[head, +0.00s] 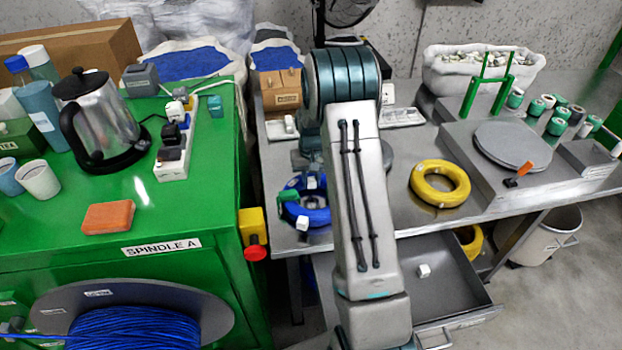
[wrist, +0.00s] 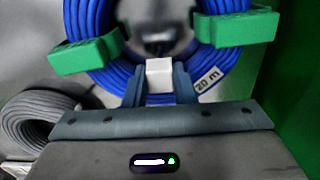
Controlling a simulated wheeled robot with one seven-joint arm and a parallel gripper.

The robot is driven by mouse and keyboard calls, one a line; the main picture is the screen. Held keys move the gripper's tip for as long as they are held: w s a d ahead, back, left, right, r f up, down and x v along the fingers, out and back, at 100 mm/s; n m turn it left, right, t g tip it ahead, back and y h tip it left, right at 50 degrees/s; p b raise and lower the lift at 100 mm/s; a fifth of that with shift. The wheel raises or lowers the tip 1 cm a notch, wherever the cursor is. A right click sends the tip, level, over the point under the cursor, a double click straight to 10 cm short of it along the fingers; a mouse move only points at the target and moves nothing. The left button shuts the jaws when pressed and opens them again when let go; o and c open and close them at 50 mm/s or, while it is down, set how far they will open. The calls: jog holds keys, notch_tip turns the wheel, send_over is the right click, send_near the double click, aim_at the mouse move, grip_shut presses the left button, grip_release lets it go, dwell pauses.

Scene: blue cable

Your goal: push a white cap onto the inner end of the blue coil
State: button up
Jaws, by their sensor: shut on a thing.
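The blue coil (head: 318,214) lies on the steel table in the head view, partly hidden by my arm. In the wrist view the blue coil (wrist: 85,22) fills the top, with a green clamp (wrist: 88,55) on its left and another green clamp (wrist: 236,27) on its right. My gripper (wrist: 160,88) is shut on a white cap (wrist: 159,73), which sits at the coil's inner edge. A dark blurred shape shows just beyond the cap; I cannot tell whether the cap is on the cable end. A white piece (head: 302,223) shows at the coil's front in the head view.
An open drawer (head: 455,285) below the table holds another white cap (head: 424,271). A yellow coil (head: 440,184) lies to the right of my arm. A green cabinet (head: 190,220) stands on the left. A grey coil (wrist: 38,118) lies left of my gripper.

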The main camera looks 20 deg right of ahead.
aim_at(311, 179)
jog(key=shift+f+b, duration=0.3)
dwell(0.7)
jog(key=o, duration=1.2)
jog(key=shift+r, duration=0.15)
jog(key=shift+r+p, duration=2)
jog(key=shift+r, duration=1.35)
